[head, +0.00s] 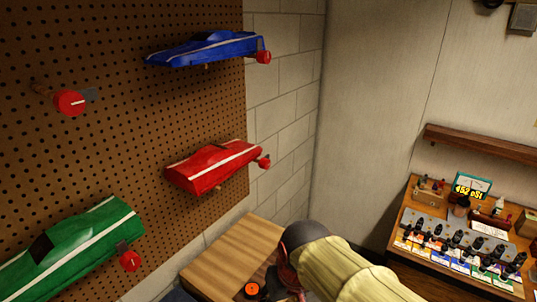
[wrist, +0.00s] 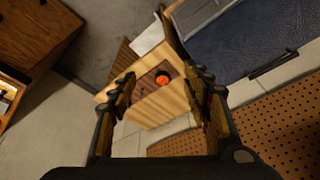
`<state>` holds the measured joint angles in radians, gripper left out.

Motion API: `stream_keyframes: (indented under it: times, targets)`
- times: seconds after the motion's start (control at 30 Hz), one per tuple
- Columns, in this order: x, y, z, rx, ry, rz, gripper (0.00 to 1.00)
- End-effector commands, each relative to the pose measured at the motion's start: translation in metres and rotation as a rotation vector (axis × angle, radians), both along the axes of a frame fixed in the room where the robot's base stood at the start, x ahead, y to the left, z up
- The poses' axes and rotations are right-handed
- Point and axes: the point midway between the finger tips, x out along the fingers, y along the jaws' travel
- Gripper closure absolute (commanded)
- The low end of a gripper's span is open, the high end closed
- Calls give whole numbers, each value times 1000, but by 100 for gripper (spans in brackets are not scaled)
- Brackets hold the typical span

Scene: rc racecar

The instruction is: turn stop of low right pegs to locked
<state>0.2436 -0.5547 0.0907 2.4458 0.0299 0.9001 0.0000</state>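A red car with a white stripe (head: 213,166) rests on the low right pegs of the pegboard. Its stop, a small red knob (head: 264,162), sits at the car's right end; its turn is too small to tell. In the head view my arm hides most of my gripper, low at the bottom middle, below and apart from this stop. In the wrist view my gripper (wrist: 162,98) is open with nothing between its fingers. It faces down toward a wooden bench top (wrist: 150,112) that bears a dark-rimmed orange round thing (wrist: 162,79). The stop is not in the wrist view.
The pegboard (head: 120,150) also holds a blue car (head: 205,49), a green car (head: 70,245) and other red stops (head: 70,103). The wooden bench (head: 222,262) stands below the red car. A desk with several bottles (head: 460,245) is at right. Space before the red car looks clear.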

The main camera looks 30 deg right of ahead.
Motion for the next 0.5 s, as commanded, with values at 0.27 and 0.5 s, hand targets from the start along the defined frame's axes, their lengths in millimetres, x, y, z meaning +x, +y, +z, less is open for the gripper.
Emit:
stream_keyframes:
  times: [0.27,0.5]
  targets:
    - [38,-29,3,377,221,-448,54]
    - [102,-54,2,850,334,-977,54]
